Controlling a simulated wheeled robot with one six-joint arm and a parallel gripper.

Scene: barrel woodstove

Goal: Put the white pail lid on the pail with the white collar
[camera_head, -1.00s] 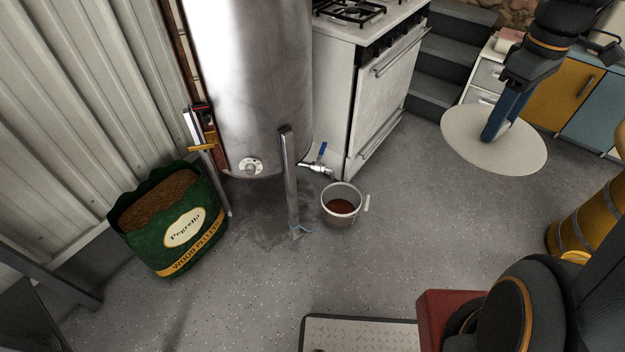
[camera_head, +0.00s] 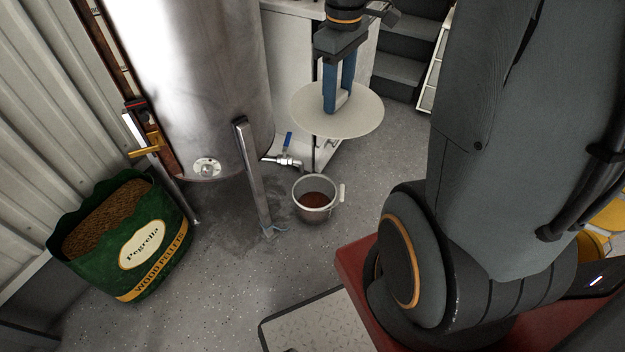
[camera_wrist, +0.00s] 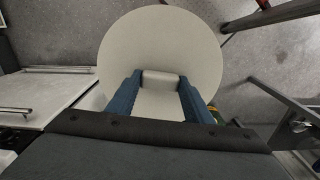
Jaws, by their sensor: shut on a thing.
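The white pail lid (camera_head: 312,118) is a flat round disc held in the air by my gripper (camera_head: 336,108). My gripper's blue fingers are shut on the lid's raised handle, which shows between them in the wrist view (camera_wrist: 160,79). The pail with the white collar (camera_head: 318,196) stands upright on the floor, open at the top, with brown contents inside and a light tab at its right. In the head view the lid appears above the pail and a little to its right. The pail is not visible in the wrist view, where the lid covers the middle.
A steel tank (camera_head: 206,80) with a blue-handled tap (camera_head: 288,158) stands just behind the pail, its metal leg (camera_head: 254,180) to the pail's left. A green pellet bag (camera_head: 110,262) is at the left. A white stove (camera_head: 292,60) stands behind the lid. A metal plate (camera_head: 322,325) lies in front.

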